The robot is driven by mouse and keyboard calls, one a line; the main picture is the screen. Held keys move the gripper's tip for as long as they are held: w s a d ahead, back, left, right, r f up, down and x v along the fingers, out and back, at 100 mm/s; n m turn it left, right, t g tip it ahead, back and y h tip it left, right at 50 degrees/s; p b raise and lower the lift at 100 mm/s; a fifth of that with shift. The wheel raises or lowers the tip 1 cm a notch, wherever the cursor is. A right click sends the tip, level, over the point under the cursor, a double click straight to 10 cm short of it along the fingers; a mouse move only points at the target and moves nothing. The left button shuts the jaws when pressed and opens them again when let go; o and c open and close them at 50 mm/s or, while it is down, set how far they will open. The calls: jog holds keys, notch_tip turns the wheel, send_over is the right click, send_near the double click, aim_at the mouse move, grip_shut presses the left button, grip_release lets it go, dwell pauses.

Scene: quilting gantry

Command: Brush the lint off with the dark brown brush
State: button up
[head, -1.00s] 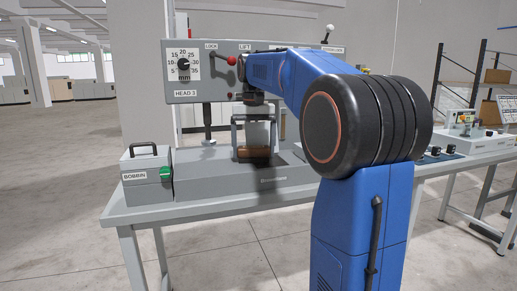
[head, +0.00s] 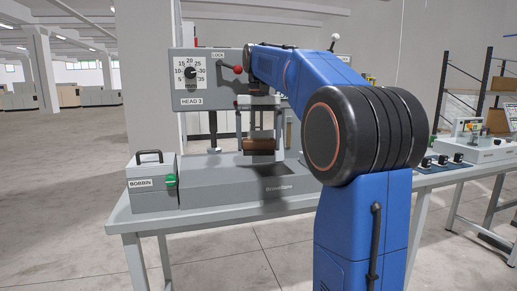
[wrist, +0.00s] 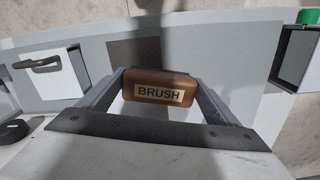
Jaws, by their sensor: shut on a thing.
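The dark brown brush (head: 259,145) is between the fingers of my gripper (head: 260,140), which is shut on it. In the wrist view the brush (wrist: 159,88) shows its label "BRUSH", with one finger of my gripper (wrist: 160,92) on each side. I cannot make out any lint. My blue arm covers the right part of the machine.
The grey head panel (head: 210,115) has a dial (head: 191,73) and a red-knobbed LOCK lever (head: 238,69). A grey BOBBIN box (head: 152,182) with a green latch stands at the left of the table (head: 130,215). Another bench (head: 483,153) stands at the right.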

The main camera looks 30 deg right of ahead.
jog(key=shift+r, duration=0.25)
jog(key=shift+r, duration=1.5)
